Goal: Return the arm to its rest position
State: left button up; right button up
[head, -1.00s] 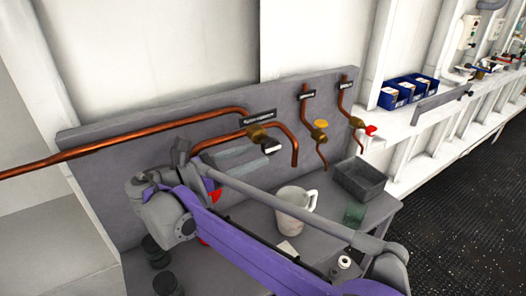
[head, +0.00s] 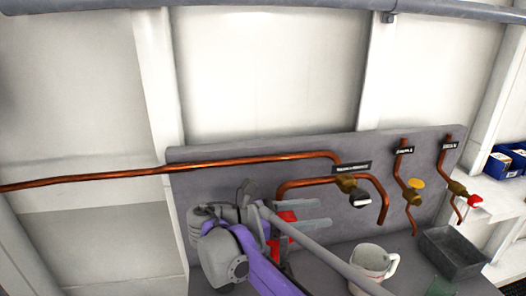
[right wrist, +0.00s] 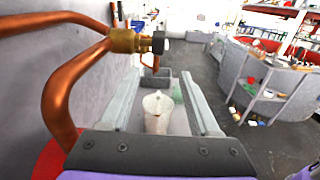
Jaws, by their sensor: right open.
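My right arm reaches in from the lower right in the head view, purple and grey. Its gripper (head: 303,214) is open and empty in front of the grey back panel, just below the copper pipe with the black-handled brass valve (head: 347,185). In the right wrist view the two grey fingers (right wrist: 165,103) stand wide apart. The brass valve (right wrist: 124,41) shows there to the upper left, close to the left finger; I cannot tell if they touch. A white mug (right wrist: 157,110) shows between the fingers, farther off. My left gripper is not in view.
A grey panel (head: 330,240) carries copper pipes with a yellow-handled valve (head: 414,185) and a red-handled valve (head: 468,197). On the bench stand the white mug (head: 371,263), a dark tray (head: 452,252) and a green glass (head: 444,287). Blue bins (head: 508,163) are at right.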

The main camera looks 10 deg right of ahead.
jog(key=s+d+f+m+y+p, duration=0.3)
jog(key=s+d+f+m+y, duration=0.3)
jog(key=s+d+f+y, duration=0.4)
jog(key=s+a+f+m+t+y+p, duration=0.3)
jog(key=s+a+f+m+y, duration=0.4)
jog(key=s+f+m, duration=0.3)
notch_tip(320, 180, down, 3)
jog(key=a+m, duration=0.1)
jog(key=m, duration=0.1)
jog(key=shift+a+r+m+t+y, duration=0.2)
jog(key=shift+m+t+y, duration=0.1)
jog(key=shift+m+t, duration=0.1)
